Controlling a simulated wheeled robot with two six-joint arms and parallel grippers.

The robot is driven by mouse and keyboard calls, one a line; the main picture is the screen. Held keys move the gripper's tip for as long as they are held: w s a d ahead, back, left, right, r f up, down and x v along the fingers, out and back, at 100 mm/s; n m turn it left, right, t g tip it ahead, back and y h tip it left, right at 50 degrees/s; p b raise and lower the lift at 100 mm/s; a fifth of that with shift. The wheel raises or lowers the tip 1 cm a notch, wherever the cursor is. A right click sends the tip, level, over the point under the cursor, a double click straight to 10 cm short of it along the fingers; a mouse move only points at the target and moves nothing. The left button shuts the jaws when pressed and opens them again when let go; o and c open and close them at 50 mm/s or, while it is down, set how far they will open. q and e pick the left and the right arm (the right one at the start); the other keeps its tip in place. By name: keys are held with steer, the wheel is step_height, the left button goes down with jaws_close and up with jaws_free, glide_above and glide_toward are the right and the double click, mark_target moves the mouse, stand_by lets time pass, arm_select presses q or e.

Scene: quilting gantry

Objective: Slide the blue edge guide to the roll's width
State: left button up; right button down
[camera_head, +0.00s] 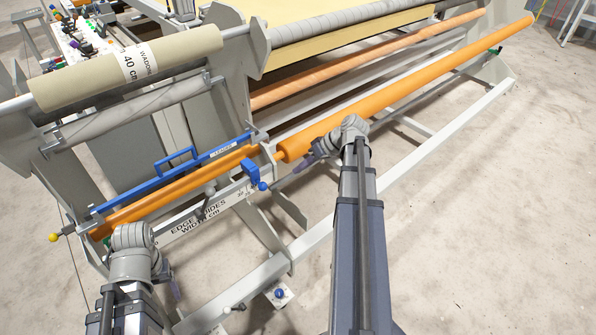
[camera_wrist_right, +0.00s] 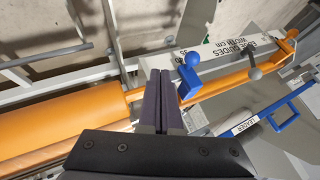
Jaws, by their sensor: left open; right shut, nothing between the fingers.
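The blue edge guide (camera_head: 253,174) is clamped on the white scale rail marked "EDGE GUIDES WIDTH cm" (camera_head: 180,232), near the rail's right end. It has a round blue knob. In the right wrist view the guide (camera_wrist_right: 188,82) is just right of my right gripper's closed, empty fingers (camera_wrist_right: 158,74); I cannot tell whether they touch. In the head view my right gripper (camera_head: 304,163) is right of the guide. The cream wadding roll (camera_head: 185,53), labelled 40 cm, lies at upper left. My left gripper (camera_head: 174,286) is open and low at left, its fingertips mostly hidden.
A blue leader bar with handle (camera_head: 176,157) runs behind the rail, above an orange roller (camera_head: 165,197). A grey-knobbed part (camera_wrist_right: 253,72) stands farther along the rail. A long orange roller (camera_head: 410,85) extends right. The floor at right is clear.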

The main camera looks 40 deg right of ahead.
mark_target(255, 176)
steer(key=w+a+f+b, duration=0.3)
steer(key=a+f, duration=0.1)
steer(key=a, duration=0.3)
steer(key=shift+w+f+b, duration=0.3)
steer(key=shift+w+f, duration=0.1)
steer(key=shift+a, duration=0.1)
steer(key=shift+a+r, duration=0.1)
steer(key=shift+a, duration=0.6)
